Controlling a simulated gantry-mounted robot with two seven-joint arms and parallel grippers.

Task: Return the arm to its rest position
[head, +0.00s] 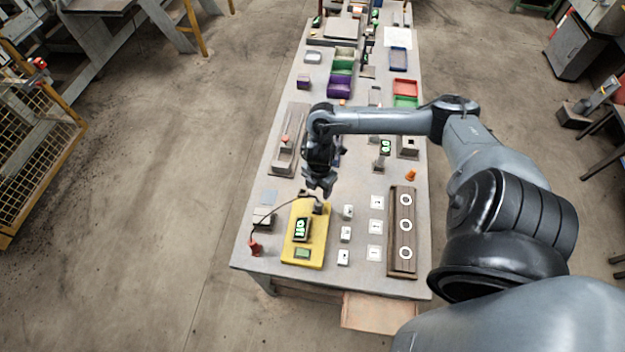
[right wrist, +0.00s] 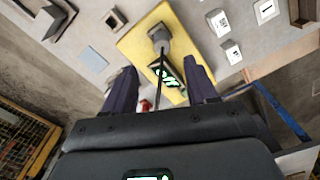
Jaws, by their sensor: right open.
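My right arm comes in from the right in the head view and reaches over the table. My right gripper (head: 320,188) hangs above the table, just beyond the far end of a yellow device (head: 310,262). In the right wrist view its two fingers (right wrist: 162,88) are apart with no object held between them. The yellow device also shows there (right wrist: 142,44), with a grey plug-like piece (right wrist: 158,33) and a dark cable running from it. My left gripper is not in view.
Open floor (head: 150,230) lies to the left.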

